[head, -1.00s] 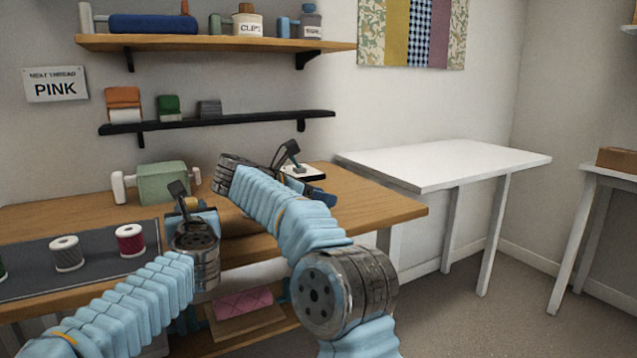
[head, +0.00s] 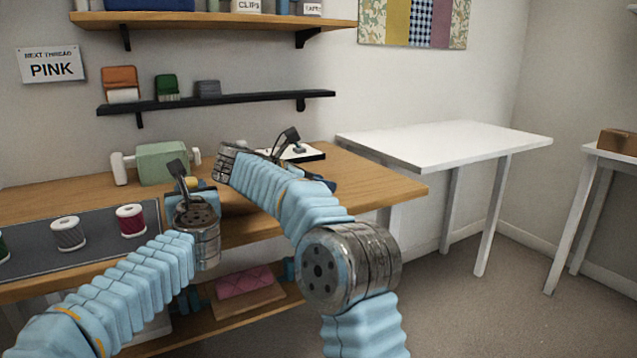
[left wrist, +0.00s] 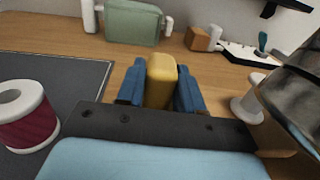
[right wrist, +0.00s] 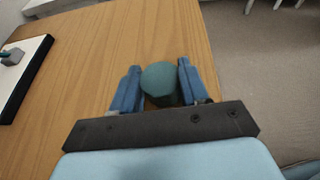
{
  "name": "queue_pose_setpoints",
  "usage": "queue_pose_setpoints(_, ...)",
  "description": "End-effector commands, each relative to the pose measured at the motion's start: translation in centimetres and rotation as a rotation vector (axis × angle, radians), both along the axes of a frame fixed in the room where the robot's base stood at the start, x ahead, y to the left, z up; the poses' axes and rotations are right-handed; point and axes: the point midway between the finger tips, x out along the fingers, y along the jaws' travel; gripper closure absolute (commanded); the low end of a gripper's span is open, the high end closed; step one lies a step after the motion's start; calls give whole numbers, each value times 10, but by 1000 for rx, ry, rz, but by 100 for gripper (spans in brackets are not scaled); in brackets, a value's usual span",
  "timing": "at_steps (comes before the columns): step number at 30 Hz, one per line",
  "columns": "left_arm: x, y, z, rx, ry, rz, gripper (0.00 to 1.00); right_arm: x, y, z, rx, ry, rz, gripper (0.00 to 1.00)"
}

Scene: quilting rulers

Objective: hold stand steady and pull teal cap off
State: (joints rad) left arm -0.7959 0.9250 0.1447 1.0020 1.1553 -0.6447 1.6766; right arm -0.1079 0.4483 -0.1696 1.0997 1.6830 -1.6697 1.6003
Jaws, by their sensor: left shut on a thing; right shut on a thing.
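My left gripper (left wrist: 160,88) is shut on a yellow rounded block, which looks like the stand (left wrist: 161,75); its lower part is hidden. A bit of yellow also shows by the left gripper in the head view (head: 192,182). My right gripper (right wrist: 159,84) is shut on the round teal cap (right wrist: 160,79), seen end-on over the right part of the wooden table. In the head view the right arm hides the cap. The two grippers are apart, and I see no contact between cap and stand.
A green sewing-machine-like box (head: 162,163) stands at the back of the table. A dark mat (head: 95,243) carries spools, including a crimson one (head: 131,220). A white tray with a dark rim (head: 305,152) lies behind the right arm. A white table (head: 450,145) beyond is bare.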

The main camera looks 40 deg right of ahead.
Motion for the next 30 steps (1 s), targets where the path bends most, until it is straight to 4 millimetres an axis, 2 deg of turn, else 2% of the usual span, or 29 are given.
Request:
queue_pose_setpoints(25,0,0,0,0,0,0,100,0,0,-12,0,1,0,92)
queue_pose_setpoints(26,0,0,0,0,0,0,100,0,0,-12,0,1,0,51)
queue_pose_setpoints(30,0,0,0,0,0,0,100,0,0,-12,0,2,1,30)
